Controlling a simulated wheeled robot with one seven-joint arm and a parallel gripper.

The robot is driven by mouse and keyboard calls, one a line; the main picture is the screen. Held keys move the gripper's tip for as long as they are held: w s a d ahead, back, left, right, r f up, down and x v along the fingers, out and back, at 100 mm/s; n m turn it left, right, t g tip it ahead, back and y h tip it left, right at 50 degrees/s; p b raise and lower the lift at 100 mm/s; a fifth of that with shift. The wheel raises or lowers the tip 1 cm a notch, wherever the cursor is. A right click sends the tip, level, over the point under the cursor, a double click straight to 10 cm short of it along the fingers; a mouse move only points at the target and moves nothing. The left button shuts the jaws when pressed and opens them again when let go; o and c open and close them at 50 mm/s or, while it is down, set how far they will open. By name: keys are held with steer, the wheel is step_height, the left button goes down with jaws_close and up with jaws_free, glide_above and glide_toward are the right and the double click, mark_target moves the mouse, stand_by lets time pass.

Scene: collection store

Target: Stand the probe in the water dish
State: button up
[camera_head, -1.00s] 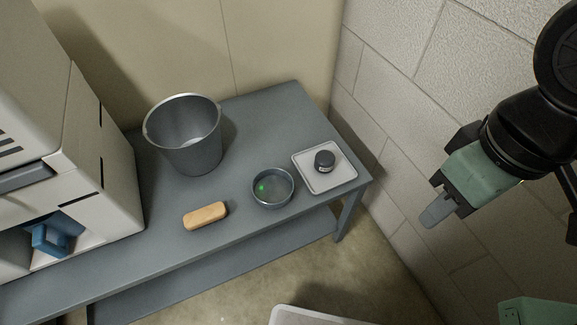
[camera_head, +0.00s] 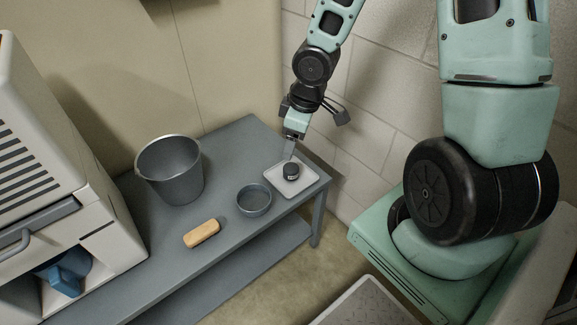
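A short black cylinder with a pale band (camera_head: 291,171) stands upright on a white square tray (camera_head: 299,188) at the table's right end; it is the likeliest probe. The round grey dish (camera_head: 253,201) stands left of the tray, apart from it. I cannot tell whether it holds water. My gripper (camera_head: 290,150) points down just above and behind the black cylinder, its grey fingers close to its top. I cannot tell whether they touch it, or whether they are open or shut.
A grey metal bucket (camera_head: 171,171) stands behind and left of the dish. A wooden-looking block (camera_head: 202,233) lies near the table's front edge. A white cabinet with a blue object (camera_head: 66,272) is at the left. A block wall (camera_head: 345,140) rises close behind the tray.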

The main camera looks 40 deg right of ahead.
steer(key=d+f+t+y+p, duration=0.1)
steer(key=d+f+y+p, duration=0.1)
steer(key=d, duration=0.6)
steer(key=b, duration=0.9)
glide_above(292, 167)
steer(key=s+d, duration=0.1)
steer(key=s, duration=0.2)
steer(key=shift+t, duration=0.3)
steer(key=f, duration=1.1)
steer(key=shift+w+d, duration=0.2)
steer(key=b+x, duration=0.1)
steer(key=x, duration=0.1)
steer(key=b+x, duration=0.1)
steer(key=x, duration=0.1)
steer(key=b+x, duration=0.2)
steer(key=shift+w+f, duration=0.1)
steer(key=shift+w, duration=0.3)
steer(key=c, duration=1.2)
steer(key=shift+o, duration=0.2)
